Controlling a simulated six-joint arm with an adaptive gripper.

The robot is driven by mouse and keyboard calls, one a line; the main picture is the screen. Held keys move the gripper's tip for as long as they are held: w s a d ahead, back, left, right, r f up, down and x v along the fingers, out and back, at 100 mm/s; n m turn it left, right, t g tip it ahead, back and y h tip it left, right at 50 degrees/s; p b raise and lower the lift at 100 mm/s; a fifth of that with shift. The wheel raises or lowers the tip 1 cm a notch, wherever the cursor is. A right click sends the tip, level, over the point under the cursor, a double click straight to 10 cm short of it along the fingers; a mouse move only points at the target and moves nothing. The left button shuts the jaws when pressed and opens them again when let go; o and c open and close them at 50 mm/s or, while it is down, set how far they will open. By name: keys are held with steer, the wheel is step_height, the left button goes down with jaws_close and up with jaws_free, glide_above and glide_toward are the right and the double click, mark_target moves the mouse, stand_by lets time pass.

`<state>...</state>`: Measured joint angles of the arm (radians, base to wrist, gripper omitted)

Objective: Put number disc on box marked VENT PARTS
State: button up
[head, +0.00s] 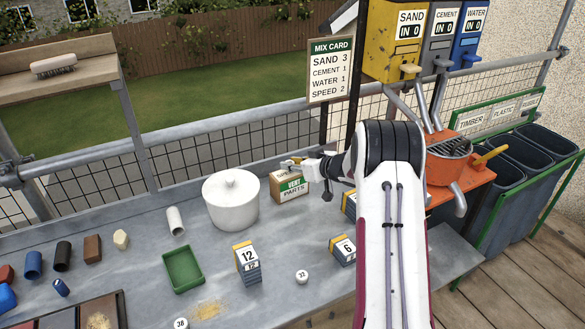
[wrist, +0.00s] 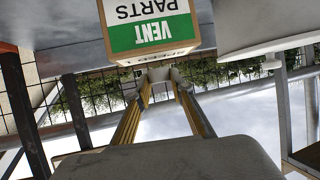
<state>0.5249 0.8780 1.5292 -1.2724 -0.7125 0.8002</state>
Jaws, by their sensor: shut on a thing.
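The box marked VENT PARTS (head: 290,187) stands at the back of the grey bench, right of the white lidded pot. In the wrist view the box (wrist: 152,36) shows upside down at the top, with its green and white label. My gripper (head: 290,163) is at the box's top edge in the head view. In the wrist view my gripper (wrist: 160,80) is shut on a small pale thing (wrist: 159,74), which looks like a number disc; no number is readable. Whether it touches the box is unclear. Another white number disc, 33 (head: 301,276), lies on the bench in front.
The white pot (head: 231,200) stands close left of the box. Number blocks 12 (head: 247,262) and 6 (head: 342,249), a green tray (head: 183,269) and disc 38 (head: 180,323) are nearer. An orange mixer (head: 452,162) is at right. My arm hides part of the bench.

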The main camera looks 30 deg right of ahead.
steer(key=shift+f, duration=0.75)
steer(key=shift+f, duration=0.1)
steer(key=o, duration=0.8)
steer(key=shift+s+d+r, duration=0.1)
steer(key=shift+s+r, duration=0.2)
steer(key=v, duration=1.1)
steer(key=shift+s, duration=0.2)
steer(key=shift+f, duration=0.1)
